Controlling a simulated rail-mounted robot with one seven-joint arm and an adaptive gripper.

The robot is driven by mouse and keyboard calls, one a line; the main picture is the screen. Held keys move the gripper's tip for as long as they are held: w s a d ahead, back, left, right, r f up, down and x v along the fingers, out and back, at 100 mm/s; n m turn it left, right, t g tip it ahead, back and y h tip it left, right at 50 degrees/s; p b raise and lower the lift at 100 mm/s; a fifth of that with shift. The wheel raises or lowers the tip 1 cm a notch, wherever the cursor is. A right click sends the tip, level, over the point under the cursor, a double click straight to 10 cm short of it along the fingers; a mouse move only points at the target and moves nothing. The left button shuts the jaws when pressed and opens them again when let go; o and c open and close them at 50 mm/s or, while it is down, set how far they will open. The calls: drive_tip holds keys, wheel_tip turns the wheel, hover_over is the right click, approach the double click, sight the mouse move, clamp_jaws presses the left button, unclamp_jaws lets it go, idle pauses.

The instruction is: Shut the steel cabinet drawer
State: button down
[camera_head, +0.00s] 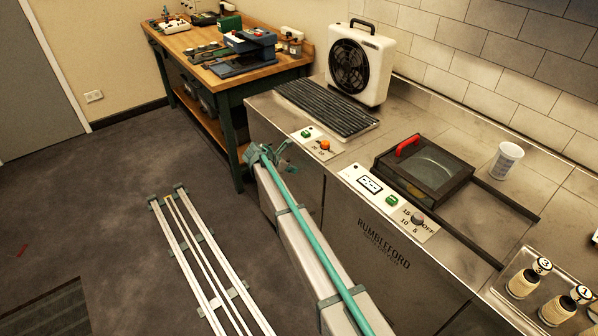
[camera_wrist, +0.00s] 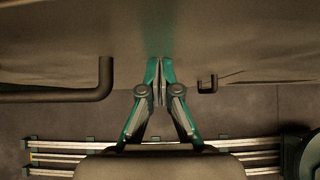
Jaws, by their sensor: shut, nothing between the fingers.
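The steel cabinet (camera_head: 284,183) stands under the worktop on the right side of the head view, its front partly hidden by my arm. I cannot make out an open drawer there. In the wrist view a broad brownish steel panel (camera_wrist: 220,35) fills the top, with a dark bar handle (camera_wrist: 60,97) at left. I cannot tell whether this panel is the drawer's front. My gripper (camera_wrist: 160,76) is shut and empty, its tips pointing at the panel with a greenish reflection above them. Whether they touch is unclear. In the head view my gripper (camera_head: 266,155) is by the cabinet's left front.
A worktop holds a fan heater (camera_head: 362,62), a black grille (camera_head: 326,107), a lidded box with red handle (camera_head: 425,168), a white cup (camera_head: 507,160) and thread spools (camera_head: 525,280). A wooden workbench (camera_head: 225,65) stands behind.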

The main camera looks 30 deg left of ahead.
drive_tip(key=shift+w+d+r, duration=0.1)
drive_tip(key=shift+w+d, duration=0.1)
drive_tip(key=shift+w, duration=0.3)
drive_tip(key=shift+w, duration=0.15)
